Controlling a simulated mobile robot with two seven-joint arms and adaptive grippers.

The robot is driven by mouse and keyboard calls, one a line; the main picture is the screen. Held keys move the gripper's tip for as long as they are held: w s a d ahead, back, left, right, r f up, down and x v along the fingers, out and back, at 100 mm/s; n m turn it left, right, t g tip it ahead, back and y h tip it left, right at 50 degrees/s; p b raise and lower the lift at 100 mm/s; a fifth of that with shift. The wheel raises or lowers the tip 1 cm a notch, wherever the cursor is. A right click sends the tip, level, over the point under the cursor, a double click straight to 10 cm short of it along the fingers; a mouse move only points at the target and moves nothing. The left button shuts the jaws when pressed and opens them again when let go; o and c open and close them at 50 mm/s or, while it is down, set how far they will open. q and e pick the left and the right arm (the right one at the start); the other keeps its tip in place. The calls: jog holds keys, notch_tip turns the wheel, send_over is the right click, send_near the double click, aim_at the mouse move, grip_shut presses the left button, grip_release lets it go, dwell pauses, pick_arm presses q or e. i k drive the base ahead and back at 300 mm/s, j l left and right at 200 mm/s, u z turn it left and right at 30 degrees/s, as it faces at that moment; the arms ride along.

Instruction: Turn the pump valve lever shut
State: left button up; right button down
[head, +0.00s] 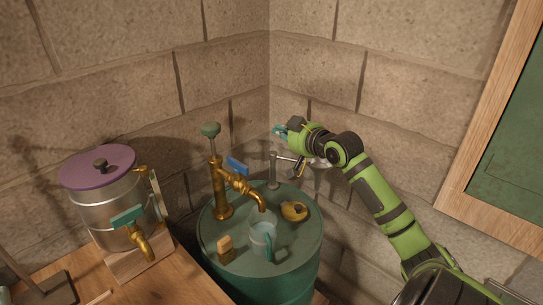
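The brass pump (219,188) stands upright on top of a green drum and has a green knob. A blue lever (237,164) sits above the pump's brass tap, whose spout points toward the front right. I take this as the pump valve lever. My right gripper (281,132) is to the right of the lever and higher in the picture, apart from it. Its teal-tipped end points left, and I cannot tell whether its fingers are open or shut. My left gripper is not in view.
The green drum (230,268) carries a mug (262,240), a small wooden block (225,247), a brass fitting (294,211) and a grey post (273,172). A metal still (95,205) with a teal-handled tap (128,217) stands left. Stone walls meet behind.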

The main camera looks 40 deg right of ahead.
aim_at(239, 167)
jog(key=z, duration=1.1)
